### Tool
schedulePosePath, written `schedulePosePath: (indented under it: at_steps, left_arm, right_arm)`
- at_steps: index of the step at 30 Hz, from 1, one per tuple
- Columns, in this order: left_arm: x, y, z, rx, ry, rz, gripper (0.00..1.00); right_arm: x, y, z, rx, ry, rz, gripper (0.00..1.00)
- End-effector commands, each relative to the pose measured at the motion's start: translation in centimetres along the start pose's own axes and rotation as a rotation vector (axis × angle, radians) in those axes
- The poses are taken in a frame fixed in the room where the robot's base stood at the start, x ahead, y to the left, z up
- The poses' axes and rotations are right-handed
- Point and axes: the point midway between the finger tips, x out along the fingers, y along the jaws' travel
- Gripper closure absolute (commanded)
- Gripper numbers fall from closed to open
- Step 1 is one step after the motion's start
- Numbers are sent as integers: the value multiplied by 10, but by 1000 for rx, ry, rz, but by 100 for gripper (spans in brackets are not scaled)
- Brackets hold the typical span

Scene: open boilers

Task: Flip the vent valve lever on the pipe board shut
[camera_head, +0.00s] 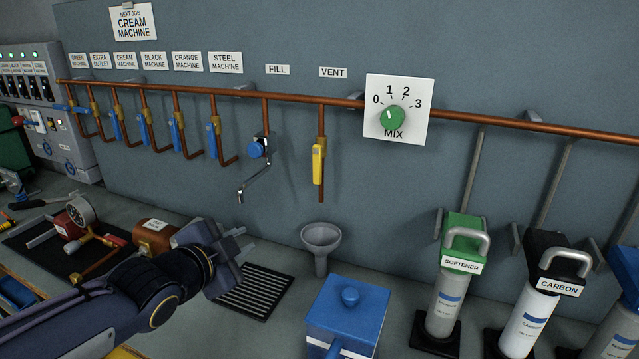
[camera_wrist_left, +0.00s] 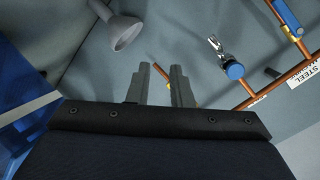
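The vent valve has a yellow lever (camera_head: 318,163) on a vertical copper pipe under the VENT label (camera_head: 333,72) in the head view. The lever hangs down, in line with its pipe. My left gripper (camera_head: 243,243) is in front of the wall, below and left of the lever, well apart from it. In the left wrist view its two fingers (camera_wrist_left: 160,85) stand apart with nothing between them. My right gripper is in neither view.
A grey funnel (camera_head: 321,240) stands below the vent pipe. The fill tap (camera_head: 256,149) with a blue knob hangs left of the lever. The MIX dial (camera_head: 392,116) is to the right. A blue box (camera_head: 347,312) and softener canister (camera_head: 446,290) stand on the counter.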

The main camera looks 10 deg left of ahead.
Motion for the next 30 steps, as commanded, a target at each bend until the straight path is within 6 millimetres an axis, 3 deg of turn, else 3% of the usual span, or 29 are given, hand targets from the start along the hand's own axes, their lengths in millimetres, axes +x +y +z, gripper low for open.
schedulePosePath:
  at_steps: [1,3,6,9,13,24,30]
  left_arm:
    - [18,-5,-21,144,85,-28,88]
    - [34,-11,-49,324,195,-74,97]
    - [49,-11,-83,519,326,-130,100]
    - [55,-7,-104,641,415,-169,100]
    - [58,-5,-116,709,467,-194,100]
    - [59,-5,-118,715,472,-197,100]
    - [79,-4,-129,713,474,-194,100]
  right_arm:
    - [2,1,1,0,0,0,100]
    - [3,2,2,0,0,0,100]
    - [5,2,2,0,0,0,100]
    - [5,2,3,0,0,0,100]
    - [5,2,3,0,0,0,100]
    - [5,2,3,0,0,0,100]
    - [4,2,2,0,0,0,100]
